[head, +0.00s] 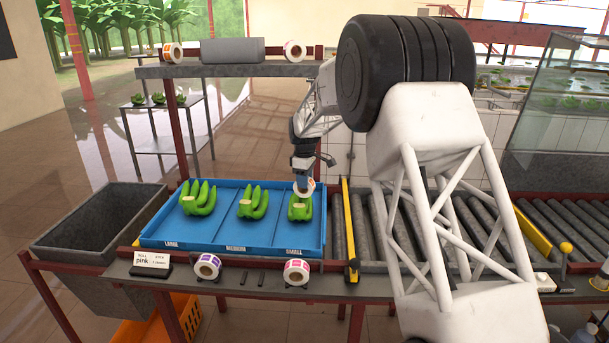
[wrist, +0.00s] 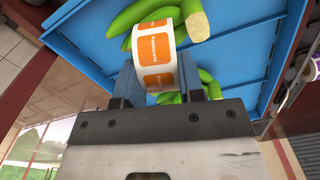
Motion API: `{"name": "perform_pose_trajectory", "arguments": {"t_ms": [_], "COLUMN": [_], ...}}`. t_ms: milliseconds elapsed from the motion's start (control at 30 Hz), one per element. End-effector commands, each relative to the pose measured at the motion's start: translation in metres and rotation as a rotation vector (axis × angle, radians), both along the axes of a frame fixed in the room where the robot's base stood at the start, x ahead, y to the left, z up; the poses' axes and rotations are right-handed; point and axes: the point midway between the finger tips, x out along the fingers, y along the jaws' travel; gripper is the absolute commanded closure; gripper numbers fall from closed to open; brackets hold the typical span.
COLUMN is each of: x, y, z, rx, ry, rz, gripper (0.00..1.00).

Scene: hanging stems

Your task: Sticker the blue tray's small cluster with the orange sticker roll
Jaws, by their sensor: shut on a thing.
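The blue tray (head: 232,240) lies on the bench with three green banana clusters above labels reading large, medium and small. The small cluster (head: 300,210) is at the tray's right end; part of it also shows in the wrist view (wrist: 196,22), with its pale cut crown. My gripper (head: 303,184) is shut on a white roll with orange stickers (wrist: 155,52), also seen in the head view (head: 304,188). The roll is right at the small cluster's upper part and covers some of it. I cannot tell whether they touch. No orange sticker is visible on the cluster.
The large cluster (head: 199,199) and medium cluster (head: 253,203) lie to the left. Two rolls (head: 207,267) (head: 296,272) stand at the bench front beside a card reading pink (head: 152,262). A shelf (head: 235,70) with two rolls is behind. A grey bin (head: 100,220) stands left, rollers right.

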Motion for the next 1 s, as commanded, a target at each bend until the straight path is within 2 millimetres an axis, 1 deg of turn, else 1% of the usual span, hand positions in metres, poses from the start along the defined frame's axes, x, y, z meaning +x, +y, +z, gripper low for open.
{"name": "perform_pose_trajectory", "arguments": {"t_ms": [100,333,1000], "x": [0.000,0.000,0.000], "y": [0.000,0.000,0.000], "z": [-0.007,-0.015,-0.016], "rx": [0.000,0.000,0.000], "ry": [0.000,0.000,0.000], "rz": [0.000,0.000,0.000], "gripper": [0.93,0.93,0.93]}}
